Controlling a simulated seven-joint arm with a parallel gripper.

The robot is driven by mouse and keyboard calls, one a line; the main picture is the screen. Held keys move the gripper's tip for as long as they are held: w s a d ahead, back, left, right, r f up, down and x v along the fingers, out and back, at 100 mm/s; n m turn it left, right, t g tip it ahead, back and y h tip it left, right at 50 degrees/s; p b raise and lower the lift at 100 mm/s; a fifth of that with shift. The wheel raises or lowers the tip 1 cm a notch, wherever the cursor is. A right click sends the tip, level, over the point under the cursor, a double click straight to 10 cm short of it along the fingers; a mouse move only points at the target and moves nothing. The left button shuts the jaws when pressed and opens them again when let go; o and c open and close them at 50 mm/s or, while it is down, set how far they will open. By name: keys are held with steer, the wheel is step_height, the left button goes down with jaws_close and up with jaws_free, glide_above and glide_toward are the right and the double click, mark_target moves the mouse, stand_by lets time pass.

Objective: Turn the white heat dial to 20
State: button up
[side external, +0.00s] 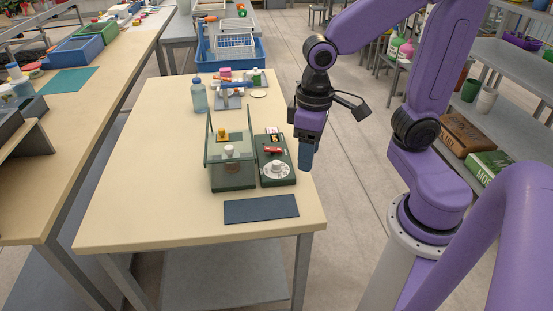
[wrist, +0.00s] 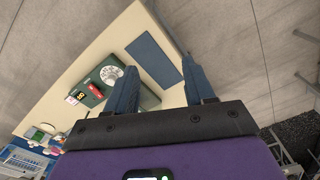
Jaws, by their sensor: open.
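The white heat dial (side external: 277,169) is a round knob on a scaled plate at the near end of a dark green control box (side external: 264,151) on the table. In the wrist view the white dial (wrist: 111,75) shows just left of one finger; its numbers are too small to read. My gripper (side external: 305,168) hangs to the right of the control box, above the table's right edge, apart from the dial. In the wrist view my gripper (wrist: 165,78) has its two blue fingers spread with nothing between them.
A clear-walled green case (side external: 232,178) with a white knob stands left of the control box. A dark blue mat (side external: 261,209) lies in front. A red switch (side external: 273,150) sits behind the dial. A blue bottle (side external: 199,97) stands farther back. The table's left part is clear.

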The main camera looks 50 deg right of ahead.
steer(key=w+d+m, duration=0.4)
steer(key=w+m, duration=0.6)
steer(key=w, duration=0.1)
steer(key=m, duration=0.9)
glide_above(276, 162)
steer(key=f, duration=0.2)
step_height(276, 162, down, 17)
steer(key=shift+r, duration=0.15)
jaws_close()
